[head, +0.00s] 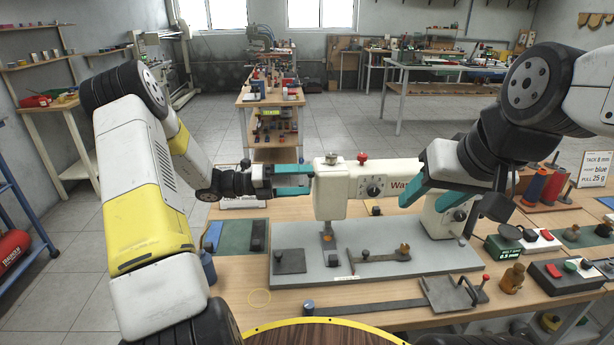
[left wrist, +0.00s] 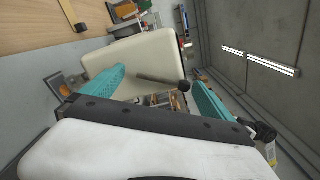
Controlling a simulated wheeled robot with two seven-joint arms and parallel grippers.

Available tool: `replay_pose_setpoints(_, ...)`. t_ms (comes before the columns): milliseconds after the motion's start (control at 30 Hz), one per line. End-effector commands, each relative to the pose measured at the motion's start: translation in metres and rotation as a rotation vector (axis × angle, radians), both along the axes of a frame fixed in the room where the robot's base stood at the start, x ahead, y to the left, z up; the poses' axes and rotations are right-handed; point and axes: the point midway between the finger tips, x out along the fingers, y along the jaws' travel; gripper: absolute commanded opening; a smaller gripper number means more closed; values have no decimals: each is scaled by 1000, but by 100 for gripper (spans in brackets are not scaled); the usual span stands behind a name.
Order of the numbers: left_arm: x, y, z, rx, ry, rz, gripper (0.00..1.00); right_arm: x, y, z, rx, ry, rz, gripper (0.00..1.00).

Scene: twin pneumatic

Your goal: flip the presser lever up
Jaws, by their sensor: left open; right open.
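The cream sewing machine (head: 333,196) stands on its grey bed (head: 400,264) on the table. In the left wrist view a dark presser lever (left wrist: 160,81) with a round black knob sticks out from the machine's cream head (left wrist: 135,58). In the head view I cannot make the lever out. My left gripper (head: 294,180) is open at the left side of the machine head. In its wrist view the lever shows between the two spread teal fingers (left wrist: 158,95), with gaps on both sides. My right gripper (head: 436,205) is open and empty in front of the machine's right part.
A red knob (head: 361,157) tops the machine, and a dial (head: 373,190) is on its front. Small metal parts lie on the bed. The front left tabletop is mostly clear.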

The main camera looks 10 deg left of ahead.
Motion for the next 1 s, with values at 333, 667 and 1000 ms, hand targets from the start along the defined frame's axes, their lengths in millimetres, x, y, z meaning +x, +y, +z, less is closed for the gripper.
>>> replay_pose_setpoints(333,-9,49,0,2,0,5,98,0,0,0,0,0,0,49)
replay_pose_setpoints(667,-15,77,0,2,0,3,98,0,0,0,0,0,0,49)
replay_pose_setpoints(1000,-18,73,4,27,-23,-13,98,0,0,0,0,0,0,49)
